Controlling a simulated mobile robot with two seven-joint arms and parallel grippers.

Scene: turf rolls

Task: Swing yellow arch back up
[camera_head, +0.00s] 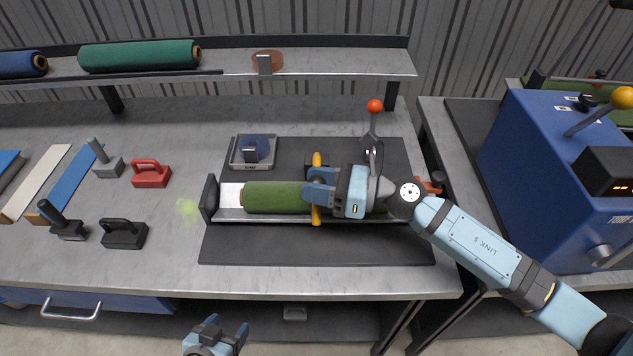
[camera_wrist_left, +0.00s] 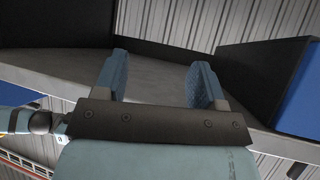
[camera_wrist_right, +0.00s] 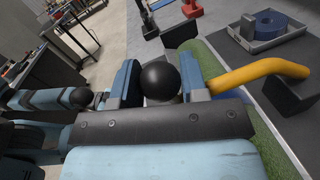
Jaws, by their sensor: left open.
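The yellow arch (camera_head: 316,215) crosses over the green turf roll (camera_head: 275,197) in the cradle on the bench; its middle is hidden behind my right gripper (camera_head: 320,195). In the right wrist view the yellow arch (camera_wrist_right: 265,70) bends down to a black block (camera_wrist_right: 290,95). A black ball knob (camera_wrist_right: 160,82) sits between the fingers of my right gripper (camera_wrist_right: 160,85), which look closed on it. How the knob joins the arch is hidden. My left gripper (camera_head: 217,335) is open and empty in front of the bench; its fingers show apart in the left wrist view (camera_wrist_left: 158,85).
A grey tray (camera_head: 237,160) with a blue coil stands behind the cradle. A red-knobbed lever (camera_head: 374,107) rises behind the right arm. A red-handled block (camera_head: 151,174) and black-handled block (camera_head: 123,234) lie left. A blue machine (camera_head: 545,165) stands right.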

